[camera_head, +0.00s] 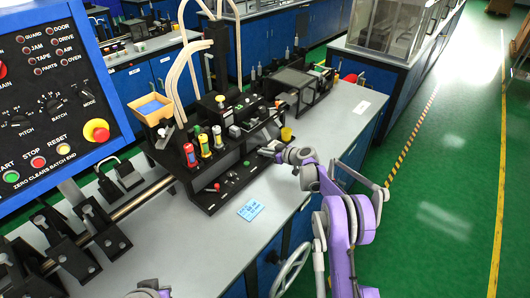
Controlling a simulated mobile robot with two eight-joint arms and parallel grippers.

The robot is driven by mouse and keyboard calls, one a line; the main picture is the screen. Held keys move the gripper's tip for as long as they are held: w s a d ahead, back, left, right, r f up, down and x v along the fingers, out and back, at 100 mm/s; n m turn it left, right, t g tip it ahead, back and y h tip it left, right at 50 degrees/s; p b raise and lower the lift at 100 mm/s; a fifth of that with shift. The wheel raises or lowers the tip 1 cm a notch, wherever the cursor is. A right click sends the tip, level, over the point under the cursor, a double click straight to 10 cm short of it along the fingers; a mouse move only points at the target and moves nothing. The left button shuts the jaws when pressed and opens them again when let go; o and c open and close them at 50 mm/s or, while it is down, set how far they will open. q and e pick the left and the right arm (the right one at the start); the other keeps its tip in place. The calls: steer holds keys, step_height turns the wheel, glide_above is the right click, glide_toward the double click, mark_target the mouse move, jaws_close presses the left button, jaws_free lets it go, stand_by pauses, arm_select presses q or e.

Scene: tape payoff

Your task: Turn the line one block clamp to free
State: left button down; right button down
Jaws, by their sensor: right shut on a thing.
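My right gripper (268,151) reaches in from the right and is shut at the right end of this unit. What it holds is small and mostly hidden by the fingers; it sits where the block clamp would be, and its turn angle cannot be made out. Only a piece of my left arm shows at the bottom edge; its gripper is out of view.
A control panel (52,75) with buttons and a red stop knob stands at the left. A metal rail (140,198) with black brackets runs toward the unit. A blue card (250,209) lies on the bench (200,240).

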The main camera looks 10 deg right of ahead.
steer(key=shift+s+a+f+m+t+h+b, duration=0.1)
steer(key=shift+s+a+m+t+h+b, duration=0.1)
steer(key=shift+m+t+h+b, duration=0.3)
steer(key=shift+s+a+f+m+t+h+b, duration=0.1)
steer(key=shift+a+m+t+h+b, duration=0.1)
steer(key=shift+m+h, duration=0.5)
arm_select(q)
steer(key=shift+g, duration=0.3)
steer(key=s+f, duration=0.1)
steer(key=f, duration=0.1)
steer(key=f+b, duration=0.1)
steer(key=s+f+b, duration=0.1)
steer(key=f, duration=0.1)
steer(key=shift+s+f, duration=0.3)
arm_select(e)
steer(key=shift+a+m+t+h, duration=0.1)
steer(key=shift+m+t+h, duration=0.4)
steer(key=shift+m+h, duration=0.65)
arm_select(q)
steer(key=shift+s+f+b, duration=0.2)
steer(key=shift+f+b, duration=0.3)
steer(key=shift+f, duration=0.05)
steer(key=shift+s+f+b, duration=0.15)
steer(key=shift+f+b, duration=0.3)
steer(key=shift+f, duration=0.05)
arm_select(e)
steer(key=shift+a+r+m+h, duration=0.1)
steer(key=shift+r+m+h, duration=0.1)
steer(key=shift+m+h, duration=0.3)
